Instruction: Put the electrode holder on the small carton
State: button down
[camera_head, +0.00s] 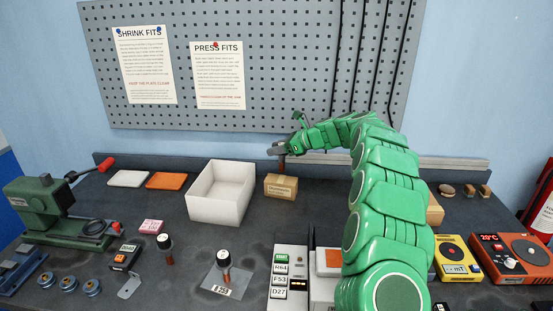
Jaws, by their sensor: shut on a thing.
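My gripper (287,146) is at the back of the bench, above the small carton, at the end of my green arm. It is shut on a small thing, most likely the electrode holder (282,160). Only a narrow brownish part shows below the jaws, upright; the rest is hidden by the gripper. The small carton (281,189) is a closed brown cardboard box with a label, standing on the bench. The held thing's lower end is close over the carton's back part. I cannot tell whether it touches the top.
A white open box (219,212) stands just left of the carton. A labelled block (289,278) is in front, a yellow device (455,258) and a red hot plate (508,257) at right. The pegboard (275,70) is behind.

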jog(key=shift+w+a+f, duration=0.1)
jog(key=shift+w+f, duration=0.1)
jog(key=shift+f, duration=0.55)
jog(key=shift+w+a+f, duration=0.1)
jog(key=shift+w+f, duration=0.1)
jog(key=shift+f, duration=0.6)
jog(key=shift+w+f, duration=0.2)
jog(key=shift+f, duration=0.55)
jog(key=shift+f, duration=0.1)
jog(key=c, duration=0.6)
grip_release()
jog(key=shift+d+r, duration=0.2)
jog(key=v, duration=1.1)
jog(key=shift+s+d+r, duration=0.1)
jog(key=shift+s+d, duration=0.05)
jog(key=shift+d, duration=0.1)
